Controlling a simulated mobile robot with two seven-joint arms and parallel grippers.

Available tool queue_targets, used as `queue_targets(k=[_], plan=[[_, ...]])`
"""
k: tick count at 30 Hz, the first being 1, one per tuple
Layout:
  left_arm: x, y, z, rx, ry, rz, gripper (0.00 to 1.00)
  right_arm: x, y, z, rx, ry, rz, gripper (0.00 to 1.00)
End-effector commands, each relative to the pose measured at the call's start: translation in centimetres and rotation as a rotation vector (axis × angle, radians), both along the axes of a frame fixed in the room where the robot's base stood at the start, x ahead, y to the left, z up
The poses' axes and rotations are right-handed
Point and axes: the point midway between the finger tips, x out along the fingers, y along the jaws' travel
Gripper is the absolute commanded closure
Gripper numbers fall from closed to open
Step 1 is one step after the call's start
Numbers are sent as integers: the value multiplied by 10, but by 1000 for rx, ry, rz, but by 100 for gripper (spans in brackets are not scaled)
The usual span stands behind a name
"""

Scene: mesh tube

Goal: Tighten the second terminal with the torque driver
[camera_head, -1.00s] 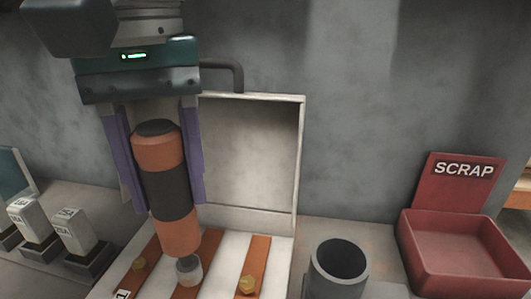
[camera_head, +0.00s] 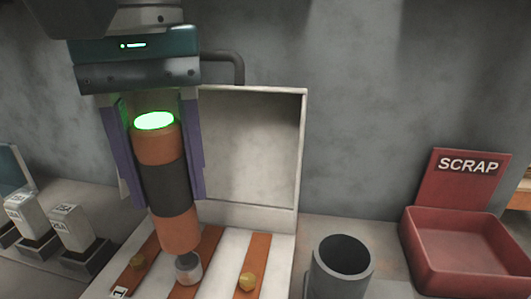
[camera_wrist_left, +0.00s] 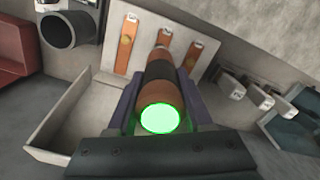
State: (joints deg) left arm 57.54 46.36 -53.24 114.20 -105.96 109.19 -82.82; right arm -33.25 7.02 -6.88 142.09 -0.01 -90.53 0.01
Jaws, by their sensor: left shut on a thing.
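My left gripper (camera_head: 153,165) is shut on the torque driver (camera_head: 170,190), an orange cylinder with a black band. The driver points down, slightly tilted, and its top end glows green. Its grey socket tip (camera_head: 187,268) sits over the middle copper strip (camera_head: 208,245) of the white panel, hiding the terminal there. The driver and its green end also show in the left wrist view (camera_wrist_left: 160,118). A brass terminal (camera_head: 137,263) shows on the left strip, marked 1. Another brass terminal (camera_head: 247,281) shows on the right strip. My right gripper is not in view.
An open white box lid (camera_head: 250,155) stands behind the panel. A grey cylindrical holder (camera_head: 342,262) stands to the right, then a red SCRAP bin (camera_head: 465,245). Several labelled white blocks (camera_head: 72,228) stand in dark bases at the left.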

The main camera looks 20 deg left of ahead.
Motion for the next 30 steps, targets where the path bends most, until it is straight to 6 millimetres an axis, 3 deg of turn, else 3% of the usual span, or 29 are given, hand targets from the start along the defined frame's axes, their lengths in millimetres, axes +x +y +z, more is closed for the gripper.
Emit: queue_targets(k=[30], plan=[[1, 0, 56, -1, -3, 0, 100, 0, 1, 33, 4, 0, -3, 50]])
